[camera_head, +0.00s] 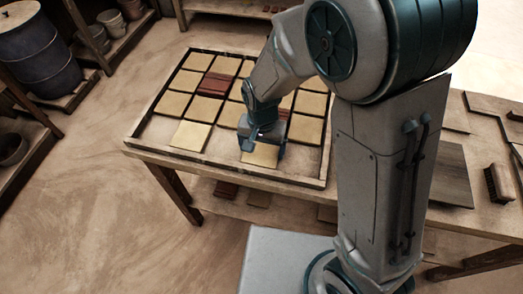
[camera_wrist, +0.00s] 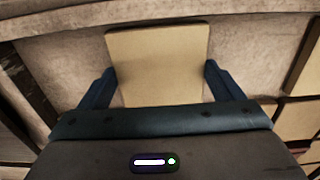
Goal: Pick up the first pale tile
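A pale yellow tile (camera_wrist: 158,55) lies between the two fingers of my gripper (camera_wrist: 160,88) in the wrist view. One finger stands at its left edge and one at its right edge, with no clear gap. I cannot tell whether they press on it. In the head view my gripper (camera_head: 262,142) is low over this tile (camera_head: 261,155), in the front row of the wooden tray (camera_head: 150,150). The tile looks flat and near the tray floor. The gripper hides its back part. Another pale tile (camera_head: 190,135) lies apart to the left in the same row.
More pale tiles (camera_head: 172,103) fill the rows behind, with a dark red tile (camera_head: 217,84) among them. My arm hides part of the tray. A brush (camera_head: 498,183) lies on the table at right. A blue barrel (camera_head: 35,55) stands at left. Bare tray floor flanks the tile.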

